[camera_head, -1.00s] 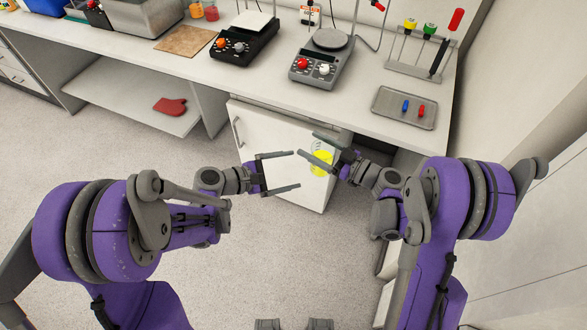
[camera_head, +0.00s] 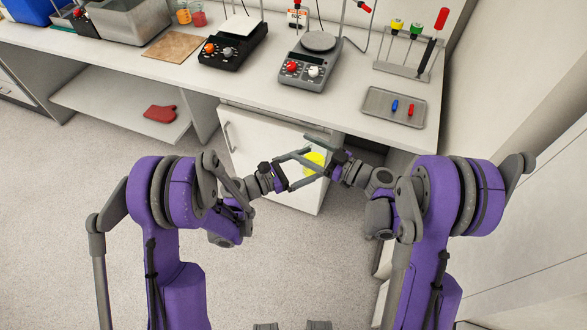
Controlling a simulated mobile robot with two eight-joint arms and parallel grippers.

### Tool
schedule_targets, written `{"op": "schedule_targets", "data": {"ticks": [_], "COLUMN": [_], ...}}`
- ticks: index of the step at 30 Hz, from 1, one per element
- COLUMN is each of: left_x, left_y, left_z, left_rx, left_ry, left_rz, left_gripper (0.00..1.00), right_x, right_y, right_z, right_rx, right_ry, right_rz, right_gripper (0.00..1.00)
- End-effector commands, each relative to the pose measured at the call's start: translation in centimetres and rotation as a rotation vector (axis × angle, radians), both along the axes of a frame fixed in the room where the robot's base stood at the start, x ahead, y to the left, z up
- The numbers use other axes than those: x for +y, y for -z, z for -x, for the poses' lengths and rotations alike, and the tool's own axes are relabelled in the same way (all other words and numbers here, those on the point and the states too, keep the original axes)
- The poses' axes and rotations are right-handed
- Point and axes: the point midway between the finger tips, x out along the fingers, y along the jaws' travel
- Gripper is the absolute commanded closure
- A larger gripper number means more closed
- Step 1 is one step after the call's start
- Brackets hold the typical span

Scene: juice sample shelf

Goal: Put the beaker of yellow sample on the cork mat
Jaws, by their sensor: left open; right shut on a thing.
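The beaker of yellow sample (camera_head: 314,160) is held in the air in front of the white cabinet, below the bench top. My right gripper (camera_head: 316,149) is shut on it from the right. My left gripper (camera_head: 314,165) is open, and its fingers reach to the beaker from the left, one on each side of it in the picture. Whether they touch the glass cannot be told. The fingers partly hide the beaker. The cork mat (camera_head: 172,45) lies flat and bare on the bench at the upper left.
A black hotplate (camera_head: 232,45) stands right of the mat, a grey stirrer (camera_head: 308,67) further right. A grey tray (camera_head: 393,105) lies near the bench's right end.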

Motion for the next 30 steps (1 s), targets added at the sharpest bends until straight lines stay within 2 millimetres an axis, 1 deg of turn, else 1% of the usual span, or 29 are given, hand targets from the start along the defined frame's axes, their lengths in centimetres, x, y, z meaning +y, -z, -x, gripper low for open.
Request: {"op": "schedule_targets", "data": {"ticks": [1,3,6,9,13,20,21,23,27,29,30], "left_x": [-1.0,-2.0,-3.2,-3.9,-4.4,-4.4,-4.4,-4.4,-4.4,-4.4,-4.4], "left_y": [0.0,0.0,0.0,0.0,0.0,0.0,0.0,0.0,0.0,0.0,0.0], "left_z": [-0.4,-0.8,-1.4,-1.8,-2.0,-2.1,-2.1,-2.1,-2.1,-2.1,-2.1], "left_rx": [0.000,0.000,-0.001,-0.001,-0.002,-0.001,-0.001,-0.001,-0.001,-0.001,-0.001], "left_ry": [0.004,0.003,0.002,0.001,0.000,0.000,0.000,0.000,-0.001,-0.001,-0.001], "left_rz": [0.001,0.000,0.000,0.000,-0.001,-0.002,-0.002,-0.002,-0.002,-0.002,-0.002], "left_gripper": [0.00,0.00,0.00,0.00,0.00,0.00,0.02,0.13,0.38,0.49,0.56], "right_x": [0.0,0.0,0.0,0.0,0.0,0.0,0.0,0.0,0.0,0.0,0.0], "right_y": [0.0,0.0,0.0,0.0,0.0,0.0,0.0,0.0,0.0,0.0,0.0], "right_z": [0.0,0.0,0.0,0.0,0.0,0.0,0.0,0.0,0.0,0.0,0.0], "right_rx": [-0.001,-0.001,-0.001,-0.001,-0.001,-0.001,-0.001,-0.001,-0.001,-0.001,-0.001], "right_ry": [0.000,0.000,0.000,0.000,0.000,0.000,0.000,0.000,0.000,0.000,0.000], "right_rz": [-0.001,-0.001,-0.001,-0.001,-0.001,-0.001,-0.001,-0.001,-0.001,-0.001,-0.001], "right_gripper": [0.90,0.90,0.90,0.90,0.90,0.90,0.90,0.90,0.90,0.90,0.90]}}
